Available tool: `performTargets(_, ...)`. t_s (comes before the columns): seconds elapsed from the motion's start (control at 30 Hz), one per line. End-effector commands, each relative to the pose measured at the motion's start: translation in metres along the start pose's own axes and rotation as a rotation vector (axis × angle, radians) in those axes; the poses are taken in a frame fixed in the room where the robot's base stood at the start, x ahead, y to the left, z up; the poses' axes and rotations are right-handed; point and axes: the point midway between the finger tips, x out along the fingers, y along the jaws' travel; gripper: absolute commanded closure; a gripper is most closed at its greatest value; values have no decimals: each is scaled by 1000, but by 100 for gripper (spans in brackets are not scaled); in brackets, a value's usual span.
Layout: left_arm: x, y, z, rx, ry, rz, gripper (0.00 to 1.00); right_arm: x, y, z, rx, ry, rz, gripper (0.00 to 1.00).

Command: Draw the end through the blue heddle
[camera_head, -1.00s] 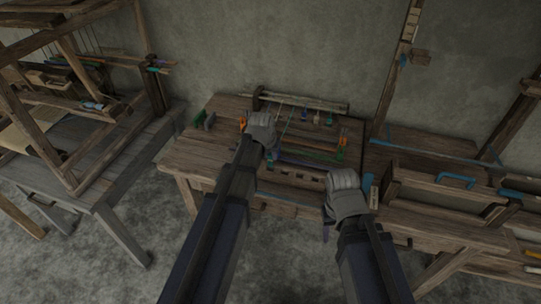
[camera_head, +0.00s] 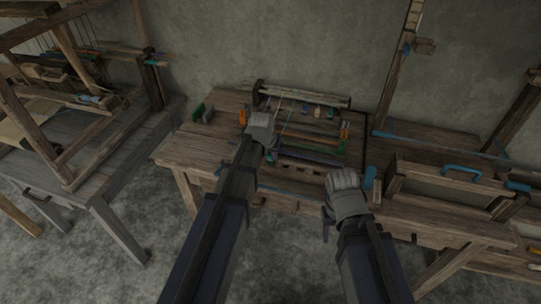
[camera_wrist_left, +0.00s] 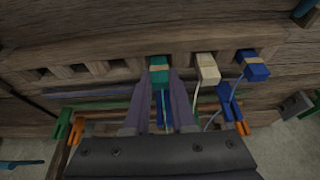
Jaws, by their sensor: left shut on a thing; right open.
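In the left wrist view the fingers of my left gripper (camera_wrist_left: 164,78) are shut on a small teal piece with a tan band (camera_wrist_left: 159,70). A pale thread hangs from it between the fingers. A cream piece (camera_wrist_left: 207,68) and a blue piece (camera_wrist_left: 253,66), each with a thread, sit to its right. A blue upright part (camera_wrist_left: 230,103) stands behind the fingers' right side; I cannot tell whether it is the blue heddle. In the head view my left gripper (camera_head: 271,152) is over the left of the small loom frame. My right gripper (camera_head: 328,218) is open and empty by the table's front edge.
Orange clips (camera_head: 344,131) and a beam (camera_head: 305,96) with several coloured hanging pieces bound the work area. A slotted wooden rail (camera_wrist_left: 120,62) runs across the wrist view. A wooden tray with blue handles (camera_head: 460,172) lies at right; a larger loom (camera_head: 60,100) stands at left.

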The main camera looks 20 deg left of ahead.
Motion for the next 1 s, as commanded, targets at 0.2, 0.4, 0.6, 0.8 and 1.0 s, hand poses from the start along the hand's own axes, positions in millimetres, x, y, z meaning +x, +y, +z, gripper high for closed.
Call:
performTargets(0.2,-1,0,0,0,0,0,66,-1,0,0,0,0,0,50)
performTargets(0.4,-1,0,0,0,0,0,44,-1,0,0,0,0,0,50)
performTargets(0.6,-1,0,0,0,0,0,42,-1,0,0,0,0,0,50)
performTargets(0.8,-4,0,0,0,0,0,42,-4,0,0,0,0,0,50)
performTargets(1.0,-21,0,-1,0,0,0,42,-20,2,1,0,0,0,50)
